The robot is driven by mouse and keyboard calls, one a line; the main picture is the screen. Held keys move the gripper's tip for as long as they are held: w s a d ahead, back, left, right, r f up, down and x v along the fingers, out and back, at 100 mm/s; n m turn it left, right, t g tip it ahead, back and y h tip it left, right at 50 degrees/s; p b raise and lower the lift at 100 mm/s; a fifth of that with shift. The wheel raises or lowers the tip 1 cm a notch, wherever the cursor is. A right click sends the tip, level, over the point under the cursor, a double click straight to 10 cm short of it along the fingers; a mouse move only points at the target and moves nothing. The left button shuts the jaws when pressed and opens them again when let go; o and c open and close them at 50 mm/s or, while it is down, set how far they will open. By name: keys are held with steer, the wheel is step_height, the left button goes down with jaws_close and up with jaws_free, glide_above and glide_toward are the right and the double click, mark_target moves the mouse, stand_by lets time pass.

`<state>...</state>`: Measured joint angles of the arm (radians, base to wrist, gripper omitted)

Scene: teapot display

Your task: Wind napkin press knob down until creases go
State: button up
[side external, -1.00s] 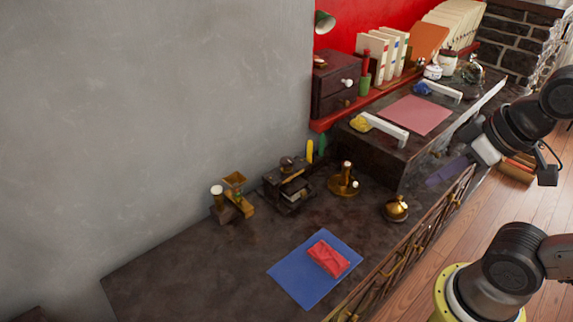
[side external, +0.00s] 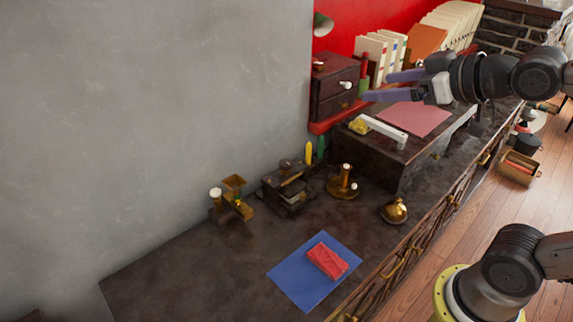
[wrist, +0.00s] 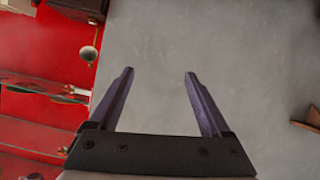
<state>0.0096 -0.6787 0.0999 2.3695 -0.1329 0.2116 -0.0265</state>
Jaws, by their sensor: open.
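A small dark press-like stand (side external: 287,188) sits on the dark counter near the wall. It has a rounded knob (side external: 286,164) on top and pale folded layers inside; I take it to be the napkin press. Creases are too small to make out. My gripper (side external: 378,87) is open and empty, raised above the back step and pointing left, well above and to the right of the press. In the wrist view its two purple fingers (wrist: 159,73) are spread, facing the grey wall. The press does not show there.
A brass grinder-like piece (side external: 233,195), a brass candle-like stand (side external: 343,186) and a brass bell (side external: 394,210) flank the press. A red cloth (side external: 327,261) lies on a blue mat (side external: 287,279) in front. A dark drawer box (side external: 333,88) stands close to my fingers.

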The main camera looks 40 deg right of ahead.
steer(key=w+r+n+t, duration=0.1)
steer(key=w+r+t, duration=0.2)
steer(key=w, duration=0.4)
steer(key=n+t+y, duration=0.4)
steer(key=y, duration=0.2)
glide_above(291, 167)
steer(key=s+a, duration=0.2)
steer(key=s, duration=0.3)
step_height(291, 167, down, 18)
steer(key=s+d+f+m+g+h, duration=0.1)
steer(key=s+d+f+m, duration=0.15)
steer(key=f, duration=0.85)
steer(key=s+d+f+m+g+h, duration=0.15)
steer(key=s+f, duration=0.25)
steer(key=f, duration=0.8)
steer(key=w, duration=0.4)
steer(key=w+a, duration=0.1)
steer(key=w, duration=0.3)
steer(key=w+a, duration=0.1)
steer(key=w, duration=0.4)
steer(key=shift+w+a+r, duration=0.1)
steer(key=shift+a+r, duration=0.05)
steer(key=shift+r, duration=0.15)
steer(key=shift+c, duration=0.3)
jaws_close()
